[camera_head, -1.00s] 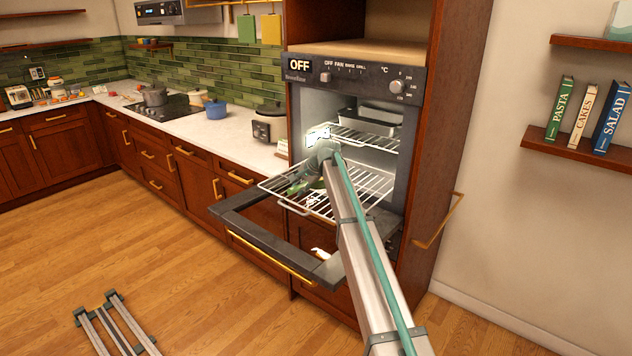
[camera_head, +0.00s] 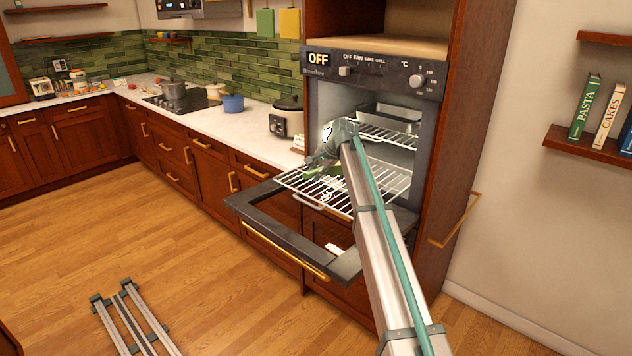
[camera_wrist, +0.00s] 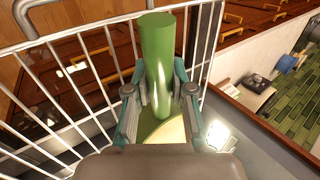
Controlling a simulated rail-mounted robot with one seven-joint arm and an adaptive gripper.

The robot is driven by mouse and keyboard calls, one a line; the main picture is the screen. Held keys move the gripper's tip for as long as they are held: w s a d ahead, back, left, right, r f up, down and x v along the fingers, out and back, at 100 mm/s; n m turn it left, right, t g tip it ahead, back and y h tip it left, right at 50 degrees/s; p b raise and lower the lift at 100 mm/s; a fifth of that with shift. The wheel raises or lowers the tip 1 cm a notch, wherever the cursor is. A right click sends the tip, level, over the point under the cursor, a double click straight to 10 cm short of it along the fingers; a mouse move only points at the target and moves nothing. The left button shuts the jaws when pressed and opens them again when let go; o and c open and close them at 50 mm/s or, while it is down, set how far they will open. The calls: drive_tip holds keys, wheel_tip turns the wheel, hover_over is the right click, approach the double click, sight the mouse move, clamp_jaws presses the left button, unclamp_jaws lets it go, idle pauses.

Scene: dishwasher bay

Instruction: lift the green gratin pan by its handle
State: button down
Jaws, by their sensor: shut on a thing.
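In the wrist view my gripper (camera_wrist: 160,97) is closed around the green handle (camera_wrist: 158,50) of the gratin pan, with one finger on each side. The handle points up the picture, over the white wire rack. A pale part of the pan (camera_wrist: 168,131) shows just below the handle; my gripper hides most of the rest. In the head view my gripper (camera_head: 318,163) is over the pulled-out lower rack (camera_head: 385,183). A bit of green pan (camera_head: 337,171) shows beside it, mostly hidden by my arm. I cannot tell whether the pan touches the rack.
The oven door (camera_head: 290,240) is open, folded down below the rack. The upper rack (camera_head: 385,134) carries a metal tray (camera_head: 393,115). A counter with a cooker (camera_head: 284,118) and a blue pot (camera_head: 232,103) runs left. Open floor lies in front.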

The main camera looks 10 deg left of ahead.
drive_tip(key=s+r, duration=0.1)
drive_tip(key=s+r+b, duration=0.1)
drive_tip(key=s+r, duration=0.3)
drive_tip(key=shift+d+r+b, duration=0.1)
drive_tip(key=shift+d+b, duration=0.25)
drive_tip(key=shift+b, duration=0.05)
drive_tip(key=s+d+r, duration=0.1)
drive_tip(key=s+r, duration=0.5)
drive_tip(key=s, duration=0.2)
drive_tip(key=shift+r+p, duration=0.3)
drive_tip(key=shift+r, duration=0.1)
drive_tip(key=shift+d, duration=0.1)
